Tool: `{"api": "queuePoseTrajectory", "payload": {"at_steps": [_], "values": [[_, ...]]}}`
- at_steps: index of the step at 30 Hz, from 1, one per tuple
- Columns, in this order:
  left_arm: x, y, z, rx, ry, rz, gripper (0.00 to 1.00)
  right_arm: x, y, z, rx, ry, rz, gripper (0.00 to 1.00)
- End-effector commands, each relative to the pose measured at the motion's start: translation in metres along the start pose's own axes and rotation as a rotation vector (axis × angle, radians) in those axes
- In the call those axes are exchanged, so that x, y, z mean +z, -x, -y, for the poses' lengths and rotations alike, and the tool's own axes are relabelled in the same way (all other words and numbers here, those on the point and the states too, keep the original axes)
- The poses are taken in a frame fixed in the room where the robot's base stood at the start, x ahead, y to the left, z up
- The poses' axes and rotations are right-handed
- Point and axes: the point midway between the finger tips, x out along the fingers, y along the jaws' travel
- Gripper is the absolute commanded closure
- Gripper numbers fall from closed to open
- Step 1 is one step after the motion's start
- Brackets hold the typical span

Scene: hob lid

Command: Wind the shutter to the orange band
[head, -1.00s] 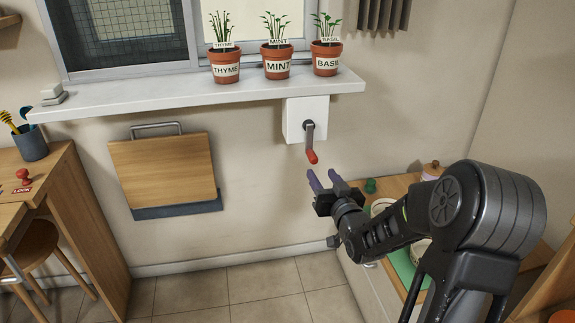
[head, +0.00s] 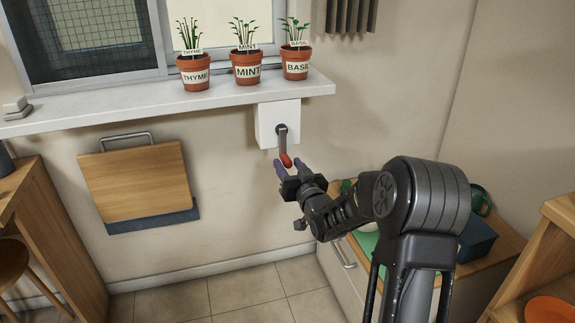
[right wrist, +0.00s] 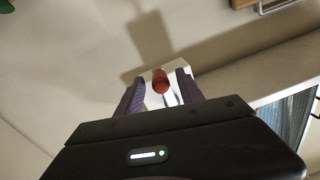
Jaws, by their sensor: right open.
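A white crank box (head: 268,124) is fixed to the wall under the sill. Its grey crank arm (head: 283,141) hangs down to a red handle (head: 286,160). My right gripper (head: 290,170) is open just below the handle, its purple fingers pointing up at it. In the right wrist view the red handle (right wrist: 160,80) shows between the two fingers (right wrist: 160,98), and contact cannot be told. The window (head: 95,38) is at the top left, with a dark mesh behind its left pane. The shutter and an orange band cannot be made out. My left gripper is not in view.
Pots of thyme (head: 194,73), mint (head: 246,68) and basil (head: 296,64) stand on the sill (head: 130,113) above the crank. A folded wooden board (head: 137,184) hangs on the wall to the left. A low wooden cabinet (head: 345,262) stands at the lower right.

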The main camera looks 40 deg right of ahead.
Motion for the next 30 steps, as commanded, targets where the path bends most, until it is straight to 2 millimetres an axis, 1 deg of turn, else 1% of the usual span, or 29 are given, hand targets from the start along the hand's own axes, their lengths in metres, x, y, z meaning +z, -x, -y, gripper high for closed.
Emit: {"api": "queuePoseTrajectory", "payload": {"at_steps": [1,4,12,27,28,30], "values": [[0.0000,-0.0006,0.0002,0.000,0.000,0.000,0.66,0.0008,-0.0053,0.0005,-0.001,0.001,0.000,0.56],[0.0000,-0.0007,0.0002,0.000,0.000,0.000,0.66,-0.0001,-0.0110,0.0007,-0.001,0.000,-0.001,0.56],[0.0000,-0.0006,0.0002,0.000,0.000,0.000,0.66,-0.0002,-0.0119,0.0007,-0.001,0.000,0.000,0.56],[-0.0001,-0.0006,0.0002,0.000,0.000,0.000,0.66,-0.0001,-0.0117,0.0004,0.000,0.000,0.000,0.97],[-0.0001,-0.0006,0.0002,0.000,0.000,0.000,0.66,-0.0001,-0.0117,0.0003,0.000,0.000,0.000,0.99],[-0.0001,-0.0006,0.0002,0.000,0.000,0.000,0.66,0.0000,-0.0117,0.0003,0.000,0.000,0.000,1.00]]}}
